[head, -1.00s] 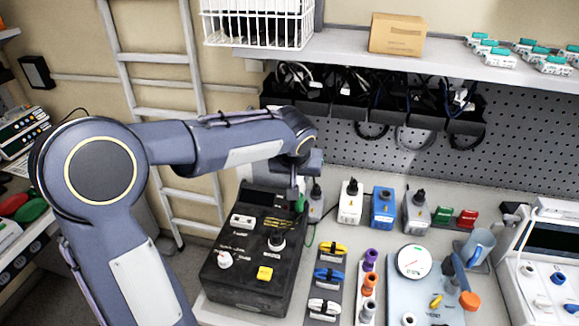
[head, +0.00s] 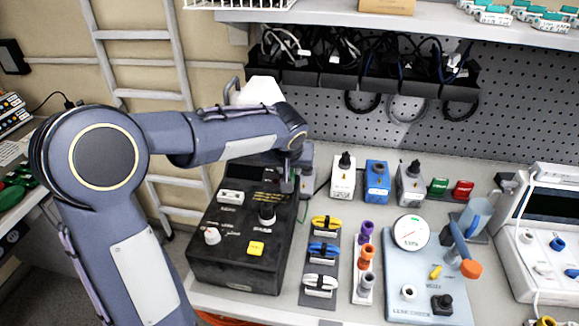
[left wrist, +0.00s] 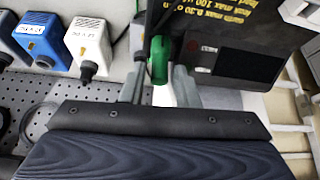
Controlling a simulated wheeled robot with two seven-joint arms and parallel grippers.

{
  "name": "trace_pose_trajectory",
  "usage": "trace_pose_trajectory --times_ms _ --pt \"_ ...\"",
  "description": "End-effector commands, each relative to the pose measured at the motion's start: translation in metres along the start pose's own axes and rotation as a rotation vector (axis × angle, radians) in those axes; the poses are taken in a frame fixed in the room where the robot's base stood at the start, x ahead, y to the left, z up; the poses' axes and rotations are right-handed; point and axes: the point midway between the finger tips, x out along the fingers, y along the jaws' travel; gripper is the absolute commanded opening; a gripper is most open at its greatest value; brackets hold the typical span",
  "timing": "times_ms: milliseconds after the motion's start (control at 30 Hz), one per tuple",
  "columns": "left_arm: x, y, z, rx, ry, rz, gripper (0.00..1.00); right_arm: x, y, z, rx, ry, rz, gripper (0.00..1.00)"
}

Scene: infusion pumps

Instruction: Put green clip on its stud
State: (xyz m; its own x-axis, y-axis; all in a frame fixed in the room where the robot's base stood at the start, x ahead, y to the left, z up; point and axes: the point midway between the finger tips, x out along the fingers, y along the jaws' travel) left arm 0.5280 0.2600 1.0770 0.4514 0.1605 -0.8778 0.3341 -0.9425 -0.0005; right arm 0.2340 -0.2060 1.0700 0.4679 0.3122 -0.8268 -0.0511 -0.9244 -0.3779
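My left gripper (left wrist: 158,85) is at the back right edge of the black tester box (left wrist: 235,40). Its fingers point down there in the head view (head: 288,186). The green clip (left wrist: 159,58) sits between the fingertips in the left wrist view, and the gripper looks shut on it, close beside the box's edge. In the head view the clip is mostly hidden by the gripper, and a thin green lead hangs just to the right. The black box also shows in the head view (head: 225,262). I cannot make out the stud clearly. My right gripper is not in view.
White (head: 343,178), blue (head: 376,182) and grey (head: 410,186) plug units stand to the right. A rack with yellow, blue and white clips (head: 322,262) lies right of the box. A pegboard with cable bins (head: 360,75) is behind; a gauge board (head: 425,275) is farther right.

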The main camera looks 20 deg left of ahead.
Motion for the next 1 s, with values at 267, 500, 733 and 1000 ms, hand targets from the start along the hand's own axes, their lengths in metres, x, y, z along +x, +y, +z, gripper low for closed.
trace_pose_trajectory --times_ms 267,500,733,1000 --pt "-0.001 0.0 -0.001 0.0 0.0 0.0 0.19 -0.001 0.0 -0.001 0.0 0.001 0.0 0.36" --pt "-0.001 0.0 -0.001 0.0 0.001 0.001 0.0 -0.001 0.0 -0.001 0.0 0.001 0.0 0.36" --pt "-0.009 0.0 -0.005 -0.001 0.001 0.0 0.0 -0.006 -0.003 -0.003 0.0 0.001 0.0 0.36" --pt "-0.024 0.0 -0.014 -0.002 0.002 0.001 0.0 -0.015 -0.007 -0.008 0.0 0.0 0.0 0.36"
